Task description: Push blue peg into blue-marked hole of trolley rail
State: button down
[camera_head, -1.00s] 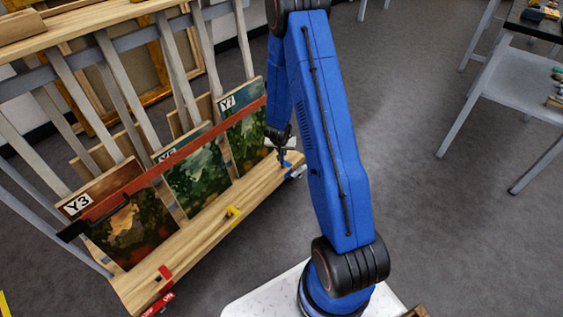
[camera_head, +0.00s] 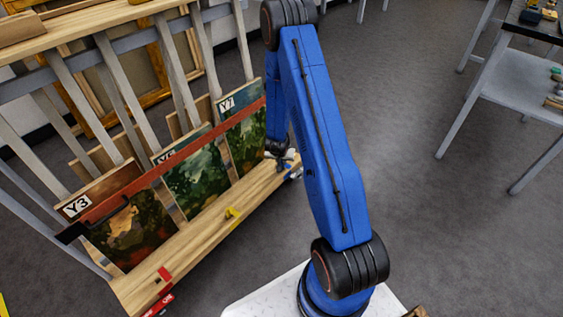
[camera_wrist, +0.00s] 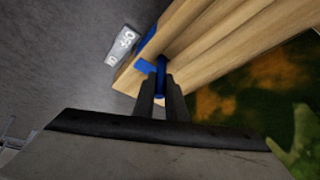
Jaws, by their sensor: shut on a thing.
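The blue peg (camera_wrist: 161,76) is between the fingers of my gripper (camera_wrist: 161,98), which is shut on it. In the wrist view the peg's far end meets the wooden trolley rail (camera_wrist: 205,55), close beside a blue mark (camera_wrist: 146,66) on its top. I cannot tell whether the tip is in the hole, as peg and fingers cover that spot. In the head view my gripper (camera_head: 283,161) is low at the far right end of the rail (camera_head: 262,194), and the peg cannot be made out.
Paintings (camera_head: 128,228) labelled Y3 and Y7 lean in the trolley behind a red bar (camera_head: 172,160). A yellow piece (camera_head: 233,213) and a red piece (camera_head: 164,274) are on the rail. A grey label (camera_wrist: 122,43) lies past the rail end. Right-hand floor is open up to a table (camera_head: 530,85).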

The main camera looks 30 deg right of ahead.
jog(key=c, duration=1.8)
grip_release()
jog(key=s+a+r+n+t+y, duration=0.15)
jog(key=s+a+r, duration=0.35)
jog(key=r, duration=0.8)
jog(key=s+a+r+n+y, duration=0.2)
jog(key=s+a+r, duration=0.2)
jog(key=a+r, duration=0.55)
jog(key=s+a+r+n+y, duration=0.1)
jog(key=s+a+r, duration=0.25)
jog(key=r, duration=1.15)
jog(key=s+r+n, duration=0.1)
jog(key=s+r, duration=0.3)
jog(key=s, duration=0.5)
jog(key=s+r+n, duration=0.1)
jog(key=s+r, duration=0.3)
jog(key=s, duration=0.5)
jog(key=s+r+n+h, duration=0.1)
jog(key=s+r, duration=0.3)
jog(key=s, duration=0.5)
jog(key=shift+s+a+g, duration=0.15)
jog(key=shift+a+g, duration=0.1)
jog(key=shift+g, duration=0.2)
